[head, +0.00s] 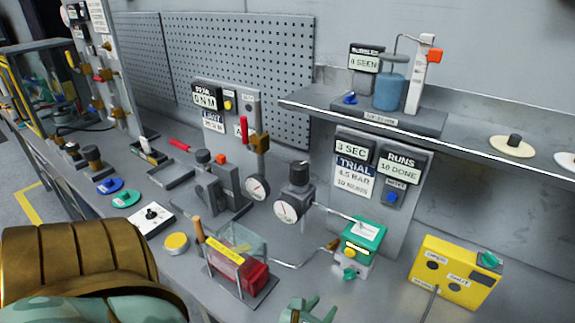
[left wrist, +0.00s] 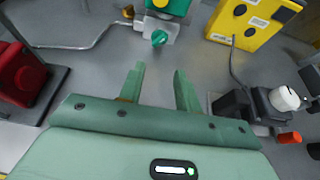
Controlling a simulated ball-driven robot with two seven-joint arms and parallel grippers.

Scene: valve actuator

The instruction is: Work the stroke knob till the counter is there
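A teal actuator box (head: 362,240) with a white label and a yellow button (head: 351,252) stands at the right of the bench. A small teal knob (head: 349,273) sticks out low on its front; it also shows in the left wrist view (left wrist: 159,38). No label names the stroke knob legibly. A RUNS counter (head: 401,163) on the grey panel behind seems to read 10 DONE. My left gripper (head: 308,310) is at the bottom edge, in front of the box. In the left wrist view its fingers (left wrist: 158,88) are apart and empty, short of the knob. My right gripper is not visible.
A red block in a clear-guarded stand (head: 252,275) is left of the gripper. A yellow box (head: 452,272) with a cable stands right. A pressure gauge (head: 287,209) and pipes are behind. A shelf (head: 455,147) overhangs at the back. Bare bench lies between the fingers and the knob.

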